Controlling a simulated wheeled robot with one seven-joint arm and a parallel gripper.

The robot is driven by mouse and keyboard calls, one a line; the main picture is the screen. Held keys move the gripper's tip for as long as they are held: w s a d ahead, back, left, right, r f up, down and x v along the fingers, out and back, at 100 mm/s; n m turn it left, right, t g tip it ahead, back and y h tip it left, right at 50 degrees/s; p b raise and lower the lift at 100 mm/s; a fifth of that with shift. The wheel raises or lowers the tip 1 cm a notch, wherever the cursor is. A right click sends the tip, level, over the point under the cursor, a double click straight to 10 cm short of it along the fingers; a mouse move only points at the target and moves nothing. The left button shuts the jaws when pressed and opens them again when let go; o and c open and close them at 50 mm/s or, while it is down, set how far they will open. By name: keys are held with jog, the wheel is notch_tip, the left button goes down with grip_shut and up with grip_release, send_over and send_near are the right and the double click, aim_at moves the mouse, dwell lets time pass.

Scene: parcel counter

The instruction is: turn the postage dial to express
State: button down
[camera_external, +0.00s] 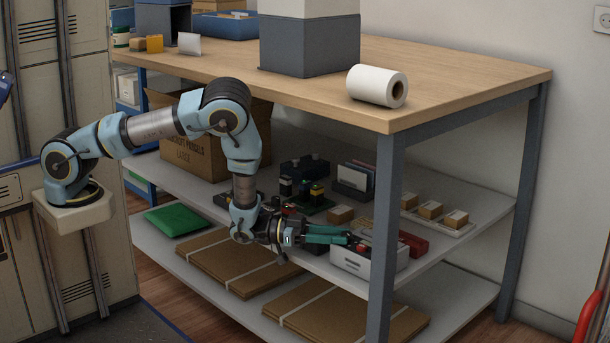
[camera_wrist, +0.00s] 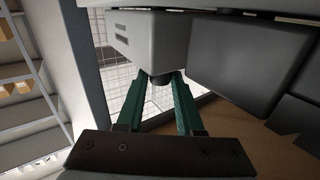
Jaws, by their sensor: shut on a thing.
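The postage dial is a dark round knob (camera_wrist: 160,78) on the face of a pale grey box (camera_wrist: 160,40) in the wrist view. My gripper (camera_wrist: 161,84) has its two green fingers on either side of the knob, shut on it. In the external view my gripper (camera_external: 350,239) reaches in over the middle shelf from the left, its fingertips at the near end of the light box (camera_external: 362,266). The fingers hide the knob there. No dial markings can be read, so I cannot tell which setting it points to.
A table leg (camera_external: 384,220) stands just right of my gripper, partly in front of the light box. The wooden counter top (camera_external: 470,75) is overhead. A cardboard carton (camera_external: 190,160) and small boxes (camera_external: 430,210) share the shelf. Flat cardboard (camera_external: 225,262) lies below.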

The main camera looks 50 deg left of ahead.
jog(key=shift+w, duration=0.1)
jog(key=c, duration=0.8)
grip_release()
jog(key=shift+c, duration=0.2)
jog(key=p+v, duration=0.1)
jog(key=v, duration=0.9)
jog(key=shift+s+a, duration=0.3)
jog(key=shift+s, duration=0.05)
